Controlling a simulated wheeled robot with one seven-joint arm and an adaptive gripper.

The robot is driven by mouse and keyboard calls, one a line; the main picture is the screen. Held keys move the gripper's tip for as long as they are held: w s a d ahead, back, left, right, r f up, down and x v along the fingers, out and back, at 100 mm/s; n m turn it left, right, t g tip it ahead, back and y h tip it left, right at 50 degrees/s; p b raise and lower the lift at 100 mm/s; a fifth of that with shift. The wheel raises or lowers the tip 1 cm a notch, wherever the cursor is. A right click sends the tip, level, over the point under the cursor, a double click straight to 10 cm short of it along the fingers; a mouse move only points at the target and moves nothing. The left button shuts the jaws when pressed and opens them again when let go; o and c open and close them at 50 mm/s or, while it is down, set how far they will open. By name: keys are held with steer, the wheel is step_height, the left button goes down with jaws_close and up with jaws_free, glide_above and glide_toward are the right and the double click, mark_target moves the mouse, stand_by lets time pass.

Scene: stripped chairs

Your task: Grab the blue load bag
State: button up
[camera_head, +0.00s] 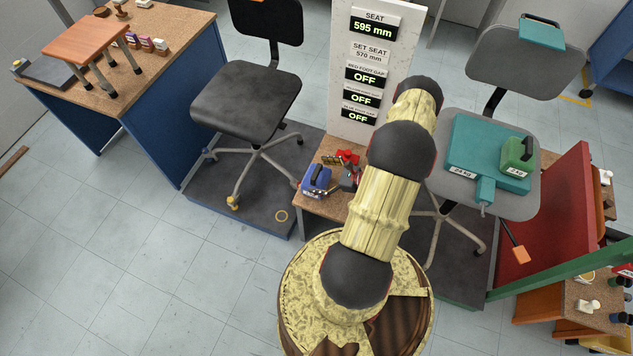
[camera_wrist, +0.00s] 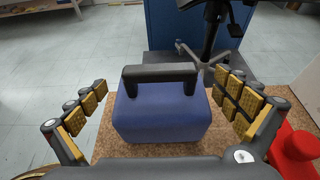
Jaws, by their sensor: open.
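The blue load bag (camera_head: 316,181) stands upright on a low speckled-top table (camera_head: 312,207) in the head view. In the wrist view the bag (camera_wrist: 162,114) sits centred ahead, its dark handle (camera_wrist: 160,73) on top. My gripper (camera_wrist: 162,88) is open, with one yellow-padded finger to the left of the bag and one to the right. Bare table top shows between each finger and the bag, and neither finger appears to touch it.
A red object (camera_wrist: 296,150) stands close by my right finger. A black chair (camera_head: 246,100) stands on a platform behind the table. A grey chair (camera_head: 520,70) at right carries a teal pad and a green bag (camera_head: 516,155). A white display panel (camera_head: 375,70) rises behind.

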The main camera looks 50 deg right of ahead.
mark_target(307, 173)
steer(key=b+x, duration=0.1)
steer(key=x, duration=0.4)
steer(key=shift+w+f+b, duration=0.1)
steer(key=shift+f+b, duration=0.1)
steer(key=shift+b, duration=0.15)
steer(key=c, duration=0.3)
steer(key=c, duration=1.4)
steer(key=shift+r, duration=0.15)
steer(key=shift+c, duration=0.3)
